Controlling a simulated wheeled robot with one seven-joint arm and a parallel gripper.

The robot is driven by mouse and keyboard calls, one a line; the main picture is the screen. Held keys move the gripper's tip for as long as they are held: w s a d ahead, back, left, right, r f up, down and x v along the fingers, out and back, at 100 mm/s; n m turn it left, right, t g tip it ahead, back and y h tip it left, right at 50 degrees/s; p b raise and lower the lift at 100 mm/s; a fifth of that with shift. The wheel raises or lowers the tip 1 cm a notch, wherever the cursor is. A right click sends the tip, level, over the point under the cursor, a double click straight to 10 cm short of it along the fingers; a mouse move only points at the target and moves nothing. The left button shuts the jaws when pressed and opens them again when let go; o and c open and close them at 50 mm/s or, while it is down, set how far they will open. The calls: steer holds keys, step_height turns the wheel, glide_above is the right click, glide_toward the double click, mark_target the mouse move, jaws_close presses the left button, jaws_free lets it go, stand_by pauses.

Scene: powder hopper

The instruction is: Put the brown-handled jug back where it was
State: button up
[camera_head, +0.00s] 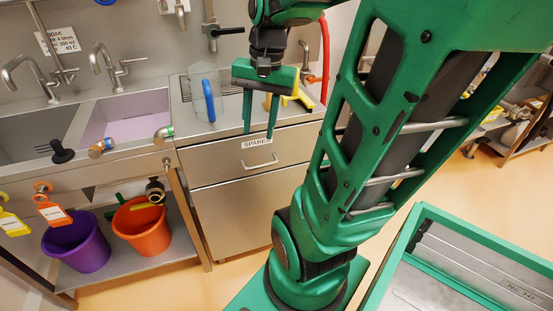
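My gripper (259,133) hangs fingers-down in front of the steel counter right of the sinks. Its two green fingers are apart with nothing visible between them. A clear jug with a blue handle (209,100) stands on the counter just left of my gripper. I see no brown-handled jug in this view; my arm hides part of the scene on the right. A yellow object (300,97) lies on the counter behind and right of the gripper, partly hidden by it.
Two sinks (125,117) with taps lie to the left. Below the counter is a drawer labelled SPARES (258,158). Purple (77,246) and orange (142,226) buckets stand on the low shelf. A red hose (324,60) hangs right of the counter. Shelving (515,125) stands far right.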

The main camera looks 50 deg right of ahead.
steer(key=s+a+f+n, duration=0.1)
steer(key=s+f+n, duration=0.1)
steer(key=s+n, duration=0.1)
steer(key=s+a+f+n+g, duration=0.1)
steer(key=s+f+n, duration=0.1)
steer(key=s, duration=0.3)
steer(key=shift+s+a+f+n+h, duration=0.35)
steer(key=shift+s+n+h, duration=0.05)
steer(key=shift+n, duration=0.1)
steer(key=shift+c, duration=0.5)
